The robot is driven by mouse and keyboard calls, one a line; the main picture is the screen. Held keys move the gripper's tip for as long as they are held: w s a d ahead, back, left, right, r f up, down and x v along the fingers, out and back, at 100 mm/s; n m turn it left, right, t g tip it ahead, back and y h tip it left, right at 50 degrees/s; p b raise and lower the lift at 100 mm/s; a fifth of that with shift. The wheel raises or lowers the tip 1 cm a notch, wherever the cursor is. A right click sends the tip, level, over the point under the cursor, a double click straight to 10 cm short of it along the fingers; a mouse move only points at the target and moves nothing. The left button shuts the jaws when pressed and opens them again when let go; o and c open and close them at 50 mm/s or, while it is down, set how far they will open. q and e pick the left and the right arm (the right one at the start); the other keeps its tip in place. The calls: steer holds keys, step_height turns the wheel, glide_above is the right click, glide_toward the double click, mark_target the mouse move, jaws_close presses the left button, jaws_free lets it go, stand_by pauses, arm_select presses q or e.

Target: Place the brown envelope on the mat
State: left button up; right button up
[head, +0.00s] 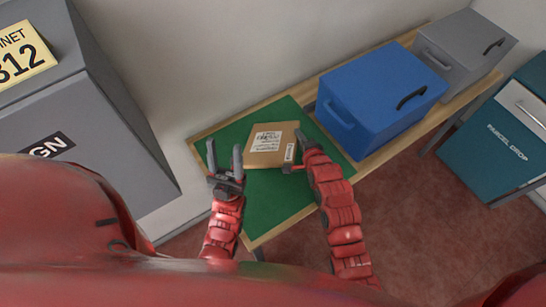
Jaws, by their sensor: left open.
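A brown, flat parcel-like item (272,136), which looks like the brown envelope, lies on the green mat (275,200). It has a white printed label on top and a smaller one near its right edge. My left gripper (225,158) is open and empty, just left of the brown item, with its fingers pointing away from me. My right gripper (296,152) is at the right edge of the brown item. Its fingers are small and partly hidden, so I cannot tell whether they touch or grip it.
The mat lies on a wooden table (378,157). A blue bin (375,90) with a lid and a grey bin (465,45) stand to the right. A grey cabinet (75,100) stands at the left. A teal parcel drop box (500,140) is at far right. The front of the mat is clear.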

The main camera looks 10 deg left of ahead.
steer(key=shift+o, duration=0.7)
steer(key=shift+s+d+r, duration=0.15)
steer(key=shift+s+r, duration=0.05)
steer(key=shift+s, duration=0.05)
steer(key=p+v, duration=0.2)
steer(key=v, duration=0.5)
steer(key=shift+s, duration=0.2)
steer(key=shift+d, duration=0.1)
